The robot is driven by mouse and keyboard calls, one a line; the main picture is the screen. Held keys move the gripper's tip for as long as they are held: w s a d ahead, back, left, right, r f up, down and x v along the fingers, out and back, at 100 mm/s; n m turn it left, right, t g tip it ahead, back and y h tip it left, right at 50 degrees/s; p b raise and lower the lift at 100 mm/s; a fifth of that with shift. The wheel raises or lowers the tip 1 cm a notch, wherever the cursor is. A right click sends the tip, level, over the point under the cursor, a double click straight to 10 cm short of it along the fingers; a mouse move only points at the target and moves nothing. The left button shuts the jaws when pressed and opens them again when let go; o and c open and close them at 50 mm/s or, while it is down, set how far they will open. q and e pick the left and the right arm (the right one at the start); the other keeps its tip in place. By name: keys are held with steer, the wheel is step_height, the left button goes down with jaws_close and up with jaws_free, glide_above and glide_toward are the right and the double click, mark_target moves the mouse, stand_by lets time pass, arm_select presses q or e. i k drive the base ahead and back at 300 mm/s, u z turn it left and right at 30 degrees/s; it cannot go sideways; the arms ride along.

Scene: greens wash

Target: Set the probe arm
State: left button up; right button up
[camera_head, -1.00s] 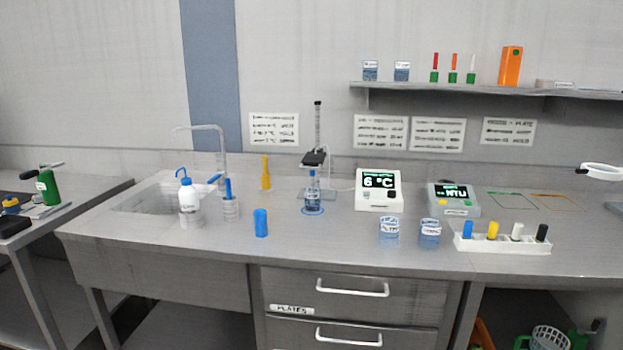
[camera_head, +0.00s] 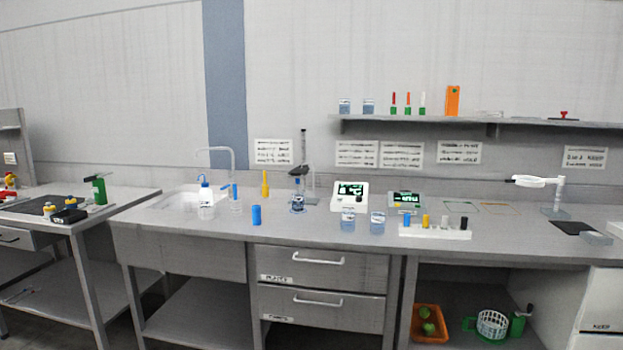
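A stand with a dark upright rod and a black arm (camera_head: 299,171) stands at the back of the bench, near the middle. A small vessel with blue liquid (camera_head: 298,203) is under the black arm; whether anything dips into it is too small to tell. A white meter with a green lit display (camera_head: 349,197) stands to the right of the stand. A second, grey meter with a green display (camera_head: 405,202) is further right. Neither of my grippers is in view.
Two beakers (camera_head: 377,223) stand before the meters. A white rack with coloured caps (camera_head: 435,232) is to their right. The sink (camera_head: 178,199) with a wash bottle (camera_head: 206,198) is left. An orange tray (camera_head: 429,324) is below.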

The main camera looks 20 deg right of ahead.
mark_target(298, 173)
steer(key=z, duration=0.75)
steer(key=i, duration=1.8)
steer(key=u, duration=0.55)
